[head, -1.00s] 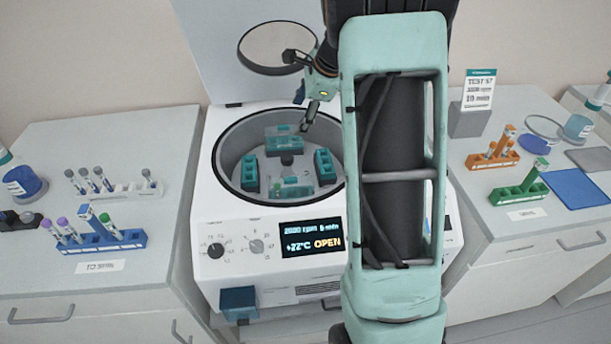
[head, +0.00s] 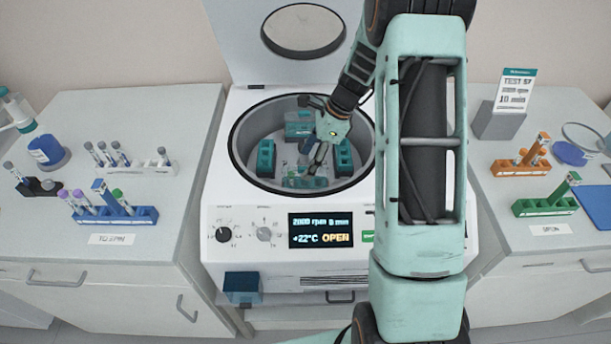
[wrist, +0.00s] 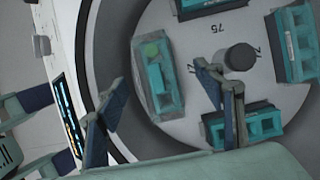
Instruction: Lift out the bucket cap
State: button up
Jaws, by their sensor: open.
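Inside the open centrifuge, the front bucket (head: 293,183) is teal and partly hidden by my gripper in the head view. It also shows in the wrist view (wrist: 166,98), with a green tube top at one end. A see-through grey bucket cap (wrist: 140,72) seems to cover it, but its edges are hard to make out. My gripper (head: 313,172) is open and empty inside the bowl, over this bucket. In the wrist view its two fingers (wrist: 161,76) stand on either side of the bucket. I cannot tell whether they touch the cap.
Other teal buckets (head: 266,157) sit around the rotor hub (wrist: 240,57). The bowl rim (head: 236,165) surrounds my gripper, and the raised lid (head: 230,40) stands behind. Tube racks stand on the left counter (head: 40,225) and right counter (head: 590,245). A blue box (head: 242,287) hangs at the front.

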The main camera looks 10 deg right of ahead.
jog(key=x, duration=0.2)
jog(key=p+x, duration=0.1)
jog(key=x, duration=0.1)
jog(key=shift+s+d+f, duration=0.15)
jog(key=shift+s+f, duration=0.05)
jog(key=shift+s, duration=0.15)
jog(key=shift+w+f, duration=0.1)
jog(key=shift+f, duration=0.35)
jog(key=c, duration=1.2)
